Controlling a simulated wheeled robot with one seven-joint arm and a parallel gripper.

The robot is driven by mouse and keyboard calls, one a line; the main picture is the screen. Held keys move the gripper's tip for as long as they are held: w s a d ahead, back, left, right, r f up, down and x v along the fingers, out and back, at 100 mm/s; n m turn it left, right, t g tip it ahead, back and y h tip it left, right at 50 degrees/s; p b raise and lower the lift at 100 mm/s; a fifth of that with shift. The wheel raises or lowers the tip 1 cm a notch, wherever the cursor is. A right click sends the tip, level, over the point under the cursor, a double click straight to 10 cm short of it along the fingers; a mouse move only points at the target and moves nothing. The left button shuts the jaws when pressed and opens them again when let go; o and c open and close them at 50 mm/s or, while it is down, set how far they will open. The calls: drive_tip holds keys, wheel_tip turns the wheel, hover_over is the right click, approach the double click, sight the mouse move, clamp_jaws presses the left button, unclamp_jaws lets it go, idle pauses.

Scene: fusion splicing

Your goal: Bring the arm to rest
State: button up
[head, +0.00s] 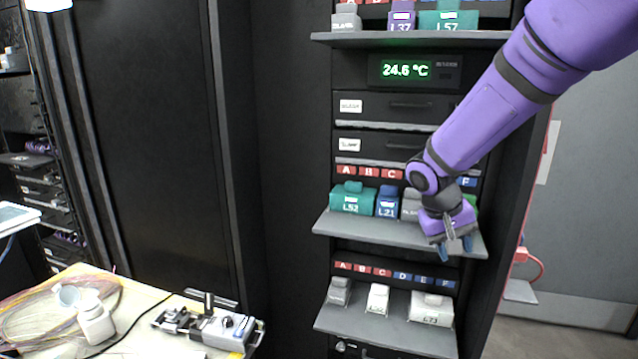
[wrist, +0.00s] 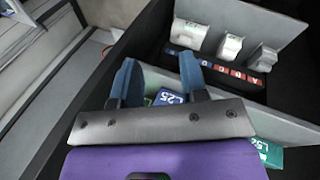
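My purple arm reaches in from the upper right in the head view. My gripper (head: 456,252) hangs fingers down in front of the right part of the middle shelf (head: 345,226). In the wrist view its two blue fingers (wrist: 158,82) stand apart with nothing between their tips, so it is open and empty. The hand hides part of a grey cartridge (head: 410,204) and a green one (head: 470,200) on that shelf. A blue cartridge marked L25 shows behind the fingers in the wrist view (wrist: 168,97).
The middle shelf also holds a teal L52 block (head: 350,198) and a blue L21 block (head: 388,201). The lower shelf (head: 370,328) holds several pale blocks. A bench (head: 140,295) at lower left carries a splicing device (head: 212,325), a white bottle (head: 96,322) and loose fibres.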

drive_tip(key=s+d+r+t+y, duration=0.1)
drive_tip(key=s+r+t+y, duration=0.1)
drive_tip(key=s+r, duration=0.5)
drive_tip(key=s+d+r+t+y, duration=0.2)
drive_tip(key=s+r, duration=0.5)
drive_tip(key=s, duration=1.1)
drive_tip(key=shift+s+d+r+n+t+y, duration=0.15)
drive_tip(key=shift+d+r+n+t+y, duration=0.05)
drive_tip(key=shift+d+n+t+y, duration=0.1)
